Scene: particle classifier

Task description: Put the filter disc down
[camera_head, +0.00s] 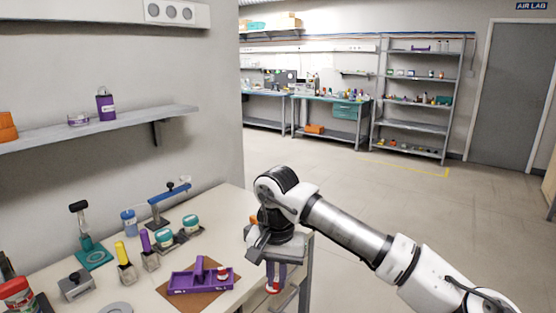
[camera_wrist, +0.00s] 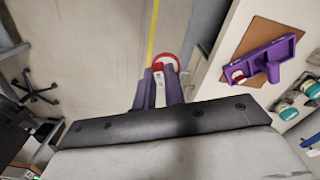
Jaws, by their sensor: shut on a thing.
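My gripper (camera_head: 273,282) hangs with its purple fingers pointing down at the right side of the table (camera_head: 120,291). The fingers also show in the wrist view (camera_wrist: 160,90). The wrist view shows floor behind the disc, with the table to the right. A purple holder (camera_head: 188,282) lies on a brown board (camera_head: 176,303) on the table. It carries a small red-and-white round piece (camera_head: 222,273).
Behind the holder stand yellow-topped (camera_head: 122,255) and purple-topped (camera_head: 147,243) tools, teal-lidded jars (camera_head: 191,224) and a blue-armed stand (camera_head: 168,194). A red-lidded jar (camera_head: 16,291) is at the front left. A wall shelf (camera_head: 100,128) overhangs the left side. Open floor lies to the right.

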